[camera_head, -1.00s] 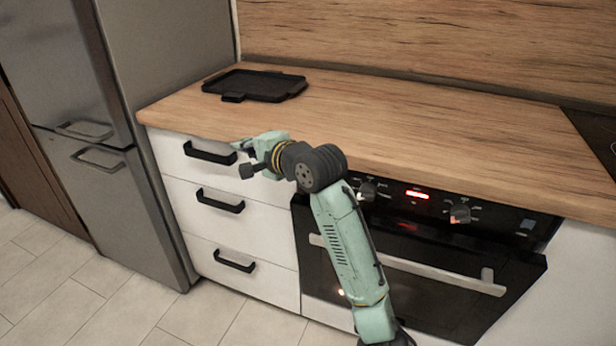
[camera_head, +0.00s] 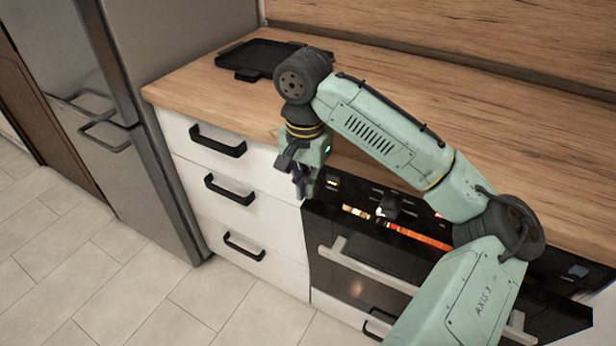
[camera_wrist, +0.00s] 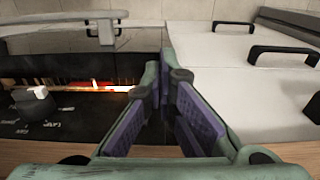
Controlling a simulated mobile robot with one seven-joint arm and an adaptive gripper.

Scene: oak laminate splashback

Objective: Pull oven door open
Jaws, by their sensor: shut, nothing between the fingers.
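The oven door (camera_head: 335,279) is dark glass with a pale bar handle (camera_head: 368,272). An orange glowing strip (camera_head: 425,240) shows along its top edge, below the control panel, and the door looks slightly ajar. The handle (camera_wrist: 62,18) and the glow (camera_wrist: 95,87) also show in the wrist view. My gripper (camera_head: 302,188) is shut and empty, pointing down above and left of the handle's left end, apart from it. Its purple-padded fingers (camera_wrist: 166,72) sit mid-frame in the wrist view.
White drawers with black handles (camera_head: 230,190) stand left of the oven, close to my gripper. The wooden worktop (camera_head: 210,95) overhangs both, with a black tray (camera_head: 262,58) on it. Black oven knobs (camera_wrist: 33,103) protrude. The tiled floor (camera_head: 150,270) in front is clear.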

